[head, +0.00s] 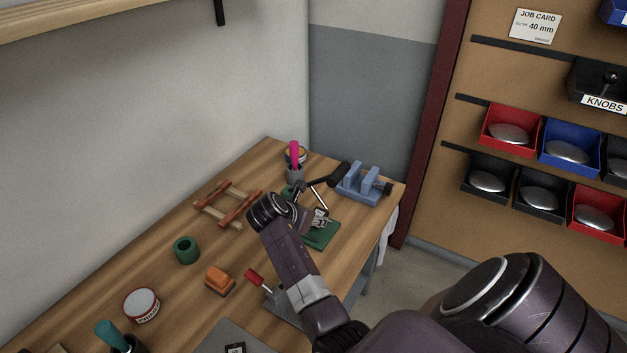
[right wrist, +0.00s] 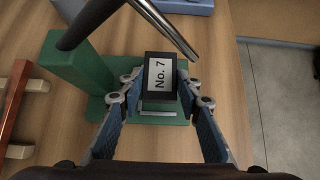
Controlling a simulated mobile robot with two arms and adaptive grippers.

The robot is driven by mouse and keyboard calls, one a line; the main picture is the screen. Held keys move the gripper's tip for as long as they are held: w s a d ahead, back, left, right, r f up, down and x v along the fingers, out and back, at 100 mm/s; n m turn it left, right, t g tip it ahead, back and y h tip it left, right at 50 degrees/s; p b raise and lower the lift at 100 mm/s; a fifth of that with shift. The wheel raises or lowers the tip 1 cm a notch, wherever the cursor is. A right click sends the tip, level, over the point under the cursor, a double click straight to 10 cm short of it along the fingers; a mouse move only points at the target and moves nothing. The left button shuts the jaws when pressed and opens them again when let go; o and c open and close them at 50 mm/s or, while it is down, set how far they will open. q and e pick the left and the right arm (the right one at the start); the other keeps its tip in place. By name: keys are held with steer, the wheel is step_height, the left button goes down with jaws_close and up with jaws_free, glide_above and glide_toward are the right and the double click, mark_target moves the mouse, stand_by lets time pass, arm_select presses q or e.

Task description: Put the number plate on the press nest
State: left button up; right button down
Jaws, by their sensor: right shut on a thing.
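The number plate (right wrist: 160,78), a small black block with a white "No. 7" label, is between the fingertips of my right gripper (right wrist: 160,88) in the right wrist view. The gripper is shut on it. The green press (right wrist: 82,72) has a flat base (head: 328,239), a column at the left in the wrist view and a black lever with a steel rod. A green nest block (right wrist: 160,105) shows just below the plate, partly hidden by it. I cannot tell whether plate and nest touch. My left gripper is not in view.
A blue vise (head: 362,183) stands behind the press at the bench's right end. A wooden rack (head: 228,204), a green ring (head: 186,250), an orange block (head: 219,280), a tin (head: 141,305) and a red-handled tool (head: 256,277) lie on the bench. The steel rod (right wrist: 165,30) crosses close beyond the plate.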

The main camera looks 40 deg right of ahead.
steer(key=shift+f, duration=1.7)
steer(key=c, duration=1.4)
jaws_free()
steer(key=shift+f, duration=0.15)
steer(key=shift+a+r, duration=0.1)
steer(key=shift+r, duration=0.15)
steer(key=v, duration=1.1)
steer(key=shift+s+a+r+p, duration=0.2)
steer(key=shift+a+r+p, duration=0.1)
steer(key=shift+p, duration=0.15)
steer(key=shift+f, duration=0.1)
